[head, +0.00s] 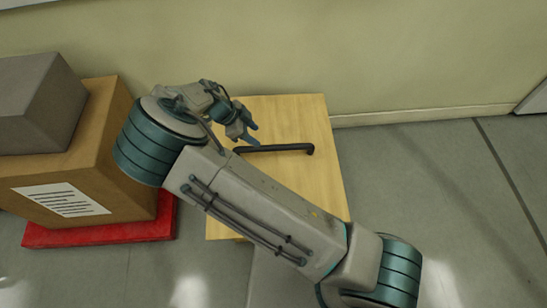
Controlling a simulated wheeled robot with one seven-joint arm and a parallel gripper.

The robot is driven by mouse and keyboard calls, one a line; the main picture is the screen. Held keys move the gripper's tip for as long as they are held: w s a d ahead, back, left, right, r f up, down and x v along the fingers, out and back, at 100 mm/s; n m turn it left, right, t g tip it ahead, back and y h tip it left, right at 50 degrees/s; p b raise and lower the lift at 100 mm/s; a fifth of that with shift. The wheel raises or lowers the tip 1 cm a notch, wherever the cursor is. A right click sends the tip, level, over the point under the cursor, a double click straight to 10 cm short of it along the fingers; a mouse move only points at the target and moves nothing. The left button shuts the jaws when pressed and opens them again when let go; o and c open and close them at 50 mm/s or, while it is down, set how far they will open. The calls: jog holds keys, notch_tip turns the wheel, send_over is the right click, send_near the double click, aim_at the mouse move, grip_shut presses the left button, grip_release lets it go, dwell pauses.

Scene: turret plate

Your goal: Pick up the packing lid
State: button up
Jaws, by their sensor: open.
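A pale wooden panel (295,112) with a straight dark handle (285,148) across it lies against the wall in the head view. It looks like the packing lid, but I cannot tell whether it is a separate lid or the top of a box. My gripper (247,134) is open and empty, near the left end of the handle. I cannot tell how far it is above the handle or whether it touches it. My forearm crosses in front of the panel and hides much of its near part.
A brown cardboard box (105,150) with a white label stands at the left on a red base (100,235). A grey box (35,105) sits on top of it. The wall is close behind the panel. The grey floor (430,180) at the right is clear.

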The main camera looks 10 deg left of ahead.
aim_at(276, 149)
jog(key=b+x, duration=0.2)
jog(key=x, duration=0.6)
jog(key=shift+f, duration=0.15)
jog(key=b+x, duration=0.1)
jog(key=x, duration=0.1)
jog(key=b+x, duration=0.1)
jog(key=x, duration=0.2)
jog(key=shift+w+d+f, duration=0.2)
jog(key=shift+w, duration=0.05)
jog(key=shift+r, duration=0.1)
grip_shut()
dwell(0.6)
jog(key=shift+w+r, duration=0.1)
